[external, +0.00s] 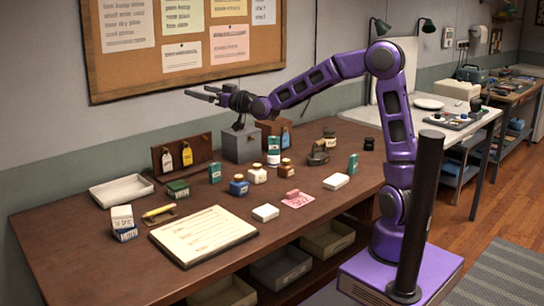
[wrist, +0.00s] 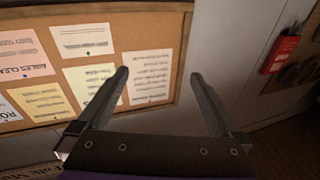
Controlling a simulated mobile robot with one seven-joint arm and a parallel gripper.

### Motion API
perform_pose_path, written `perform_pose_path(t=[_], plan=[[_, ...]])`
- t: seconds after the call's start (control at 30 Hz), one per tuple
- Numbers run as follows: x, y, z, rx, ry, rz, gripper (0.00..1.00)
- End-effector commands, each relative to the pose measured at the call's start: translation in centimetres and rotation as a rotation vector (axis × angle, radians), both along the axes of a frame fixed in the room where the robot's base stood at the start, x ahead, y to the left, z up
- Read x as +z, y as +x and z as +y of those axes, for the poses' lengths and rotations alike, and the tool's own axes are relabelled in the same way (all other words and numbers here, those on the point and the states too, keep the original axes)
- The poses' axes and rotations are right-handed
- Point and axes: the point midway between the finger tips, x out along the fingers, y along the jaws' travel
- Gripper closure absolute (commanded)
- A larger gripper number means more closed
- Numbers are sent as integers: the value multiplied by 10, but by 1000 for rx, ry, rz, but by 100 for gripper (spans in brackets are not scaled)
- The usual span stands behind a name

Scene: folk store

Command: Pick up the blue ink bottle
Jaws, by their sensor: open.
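The blue ink bottle (external: 239,186) stands upright on the wooden tabletop, near the middle of the desk in the external view. My gripper (external: 200,95) is high above the desk, level with the wall's notice board, and points left. It is above the bottle and apart from it. In the wrist view my gripper (wrist: 158,80) shows two fingers spread wide with nothing between them. The bottle is not in the wrist view.
A grey box (external: 240,145) stands behind, and the cork board (external: 180,40) hangs on the wall.

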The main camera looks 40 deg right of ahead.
Motion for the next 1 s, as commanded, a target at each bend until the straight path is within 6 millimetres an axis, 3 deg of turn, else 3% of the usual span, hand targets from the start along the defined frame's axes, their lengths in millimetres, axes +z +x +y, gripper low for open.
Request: perform_pose_path(t=[0.3,0.6,0.77,0.87,1.0], plan=[[63,-65,36,249,106,-325,0],[105,-131,54,458,218,-509,0],[87,-112,22,469,510,-348,0],[67,-93,-1,447,706,-226,0],[25,-66,-36,397,1039,-35,0]])
